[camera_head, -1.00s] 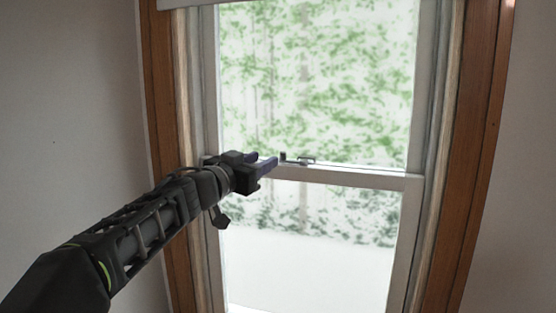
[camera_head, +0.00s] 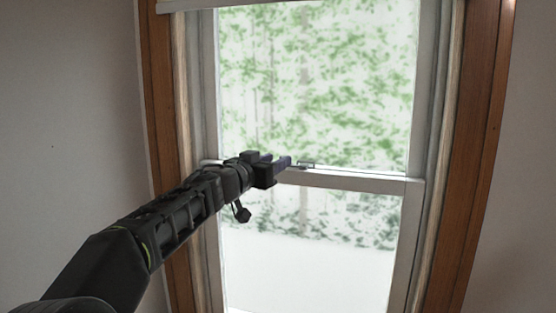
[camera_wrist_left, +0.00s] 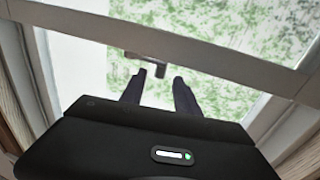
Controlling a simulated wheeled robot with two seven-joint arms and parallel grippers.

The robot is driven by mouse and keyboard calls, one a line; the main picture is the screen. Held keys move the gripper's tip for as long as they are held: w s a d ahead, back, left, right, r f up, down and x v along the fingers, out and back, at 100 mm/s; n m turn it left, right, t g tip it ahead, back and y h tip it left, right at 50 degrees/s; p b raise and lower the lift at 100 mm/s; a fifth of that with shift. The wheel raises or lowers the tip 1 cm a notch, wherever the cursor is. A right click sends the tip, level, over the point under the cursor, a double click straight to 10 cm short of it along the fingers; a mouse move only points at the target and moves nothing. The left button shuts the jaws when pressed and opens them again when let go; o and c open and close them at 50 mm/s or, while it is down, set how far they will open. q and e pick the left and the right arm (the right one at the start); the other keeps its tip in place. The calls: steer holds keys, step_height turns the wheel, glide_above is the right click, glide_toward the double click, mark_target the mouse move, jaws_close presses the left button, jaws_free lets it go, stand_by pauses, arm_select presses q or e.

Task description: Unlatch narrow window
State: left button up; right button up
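The narrow window (camera_head: 340,181) has a white sash with a horizontal meeting rail across its middle. A small metal latch (camera_head: 306,165) sits on top of that rail, near its middle; part of it is hidden behind my gripper. My left gripper (camera_head: 279,163) is at the rail, just left of the visible part of the latch. In the left wrist view its two dark fingers (camera_wrist_left: 158,92) stand apart with a gap between them, and the latch (camera_wrist_left: 146,62) shows just beyond the left fingertip. I cannot tell whether they touch. My right gripper is not in view.
A brown wooden frame (camera_head: 478,160) borders the window on both sides. Plain walls lie left and right. A white blind edge (camera_head: 215,3) hangs at the top. The room right of the gripper, in front of the glass, is clear.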

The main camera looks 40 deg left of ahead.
arm_select(q)
steer(key=shift+w, duration=0.9)
steer(key=shift+c, duration=0.5)
jaws_close()
